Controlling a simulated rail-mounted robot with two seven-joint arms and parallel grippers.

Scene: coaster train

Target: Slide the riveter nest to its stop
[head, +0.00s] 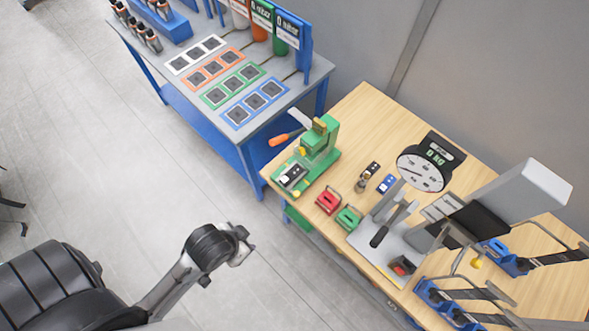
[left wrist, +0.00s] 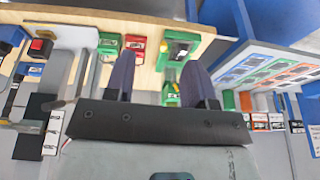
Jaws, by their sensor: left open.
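The green riveter (head: 318,140) stands at the left end of the wooden bench, with an orange-handled lever (head: 286,137) on its side. Its nest (head: 292,176), a small dark and pale block, sits on the front part of the green base. In the left wrist view the riveter (left wrist: 180,47) shows between and beyond my fingers. My left gripper (head: 240,245) is open and empty, over the floor in front of the bench and apart from the riveter. Its two dark fingers (left wrist: 166,78) are spread wide in the left wrist view. My right gripper is not in view.
Red (head: 328,200) and green (head: 348,217) small blocks stand right of the riveter. A press with a round dial (head: 424,168) and lever stands further right, near blue-ended straps. A blue-framed table (head: 215,80) with coloured squares stands behind left. The floor between is clear.

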